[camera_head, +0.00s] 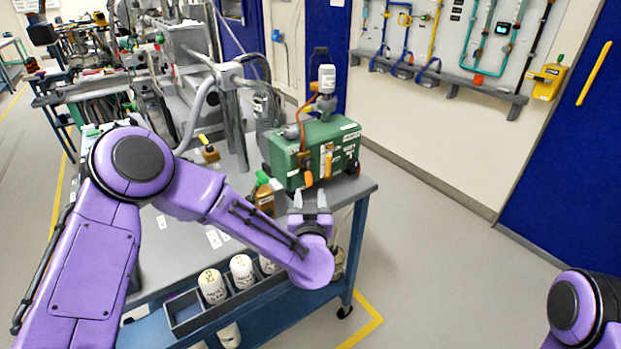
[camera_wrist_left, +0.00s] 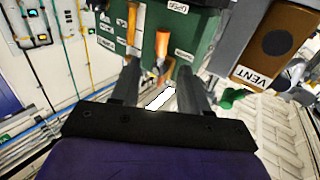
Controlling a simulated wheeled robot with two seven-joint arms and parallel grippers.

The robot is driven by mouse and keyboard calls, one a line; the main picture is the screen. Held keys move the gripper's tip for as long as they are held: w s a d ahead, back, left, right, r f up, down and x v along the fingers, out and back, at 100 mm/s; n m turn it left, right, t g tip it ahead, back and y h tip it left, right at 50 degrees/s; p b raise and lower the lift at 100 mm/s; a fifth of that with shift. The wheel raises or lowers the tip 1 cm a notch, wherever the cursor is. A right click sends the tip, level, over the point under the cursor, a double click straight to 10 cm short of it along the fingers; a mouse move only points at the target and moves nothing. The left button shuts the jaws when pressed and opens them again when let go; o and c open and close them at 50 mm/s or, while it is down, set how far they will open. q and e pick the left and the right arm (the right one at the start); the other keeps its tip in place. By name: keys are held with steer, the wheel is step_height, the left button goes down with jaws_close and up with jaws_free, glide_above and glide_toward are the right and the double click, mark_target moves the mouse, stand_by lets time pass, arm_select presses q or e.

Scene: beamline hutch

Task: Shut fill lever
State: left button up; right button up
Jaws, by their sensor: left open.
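The green box (camera_head: 318,150) stands at the near right end of the grey table. Two orange-handled levers are on its front: one on the left (camera_head: 308,178) and one on the right (camera_head: 328,165). In the left wrist view, these are a lighter orange handle (camera_wrist_left: 131,18) and a darker one (camera_wrist_left: 162,44). I cannot read which is the fill lever. My left gripper (camera_head: 309,199) is open just in front of the box, pointing at it. In the left wrist view, the darker handle shows beyond the gap between the fingers (camera_wrist_left: 159,75); no contact is visible. My right gripper is out of view.
A dark rack (camera_head: 187,317) with several white containers lies along the table's near edge. The floor right of the table is clear.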

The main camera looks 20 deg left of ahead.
mark_target(309, 180)
arm_select(q)
steer(key=p+x, duration=0.1)
steer(key=x, duration=0.5)
steer(key=shift+w+a+f, duration=0.1)
steer(key=shift+w, duration=0.2)
